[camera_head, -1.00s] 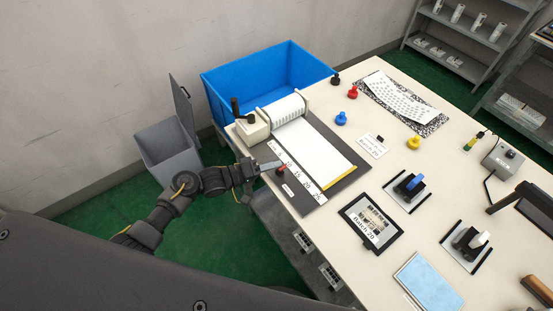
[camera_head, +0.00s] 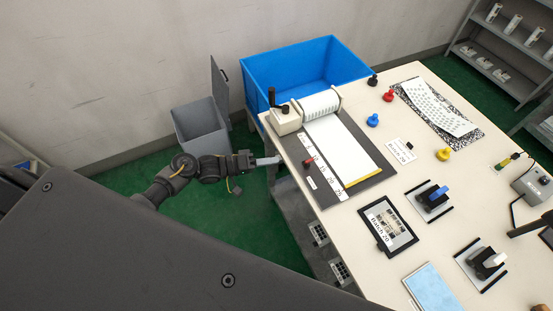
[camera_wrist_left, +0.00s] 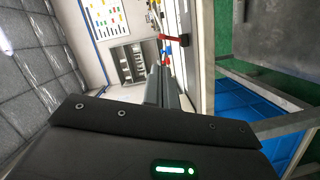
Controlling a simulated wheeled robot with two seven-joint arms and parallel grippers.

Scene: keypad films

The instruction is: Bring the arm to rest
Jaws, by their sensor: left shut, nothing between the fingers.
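My left arm comes in from the left in the head view. Its gripper (camera_head: 268,161) is shut and empty, at the left edge of the worktable (camera_head: 300,205), beside the dark board with the numbered scale. In the left wrist view the closed fingers (camera_wrist_left: 165,82) point away from the camera, with nothing between them. My right gripper is in neither view.
A feed roller (camera_head: 318,106) with a white sheet (camera_head: 340,148) stands on the table. A blue bin (camera_head: 300,72) and a grey bin (camera_head: 200,125) stand on the floor behind. Green floor (camera_head: 245,215) is clear beside the table. Stamps and a framed card (camera_head: 388,224) lie further right.

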